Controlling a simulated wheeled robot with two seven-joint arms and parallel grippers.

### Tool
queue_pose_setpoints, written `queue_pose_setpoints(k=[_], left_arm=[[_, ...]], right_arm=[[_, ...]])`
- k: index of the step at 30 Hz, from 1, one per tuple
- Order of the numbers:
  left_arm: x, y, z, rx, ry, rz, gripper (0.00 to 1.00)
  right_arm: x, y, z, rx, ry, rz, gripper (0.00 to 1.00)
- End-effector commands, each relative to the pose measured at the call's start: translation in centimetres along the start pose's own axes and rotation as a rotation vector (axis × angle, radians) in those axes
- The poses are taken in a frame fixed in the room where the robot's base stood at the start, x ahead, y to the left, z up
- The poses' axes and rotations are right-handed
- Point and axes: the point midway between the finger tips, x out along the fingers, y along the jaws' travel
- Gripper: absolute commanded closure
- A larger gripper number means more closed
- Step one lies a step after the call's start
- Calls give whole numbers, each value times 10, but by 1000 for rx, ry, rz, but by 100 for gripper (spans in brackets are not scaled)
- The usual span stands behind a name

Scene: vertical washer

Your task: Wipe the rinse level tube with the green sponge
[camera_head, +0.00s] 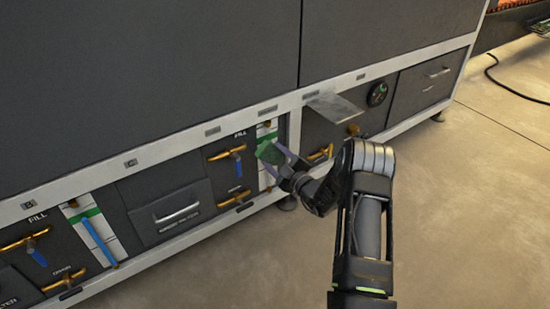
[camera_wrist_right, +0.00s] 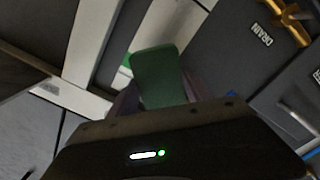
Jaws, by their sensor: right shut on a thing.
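My right gripper (camera_head: 279,165) is shut on the green sponge (camera_head: 269,152), which sticks out past the fingertips. In the head view, the sponge is in front of a narrow white level panel (camera_head: 267,129) with a green band, and it hides part of it. The wrist view shows the sponge (camera_wrist_right: 160,78) over the same white panel (camera_wrist_right: 168,30). I cannot tell whether the sponge touches it. The tube there is mostly hidden. A second white level panel with a blue tube (camera_head: 98,240) is at the lower left. No readable label marks either as rinse. My left gripper is not in view.
Brass valve handles with blue levers (camera_head: 238,165) sit left of the sponge. A brass handle (camera_head: 320,153) and a tilted metal plate (camera_head: 334,107) are to its right. A drawer handle (camera_head: 178,215) lies between the panels. The floor (camera_head: 460,220) at right is clear.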

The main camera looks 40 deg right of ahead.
Motion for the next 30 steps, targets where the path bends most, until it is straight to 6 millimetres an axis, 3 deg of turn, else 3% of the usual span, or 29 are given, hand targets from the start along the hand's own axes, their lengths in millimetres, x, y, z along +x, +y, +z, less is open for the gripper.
queue_pose_setpoints(k=[30], left_arm=[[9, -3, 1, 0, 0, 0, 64]], right_arm=[[16, 2, 3, 0, 0, 1, 75]])
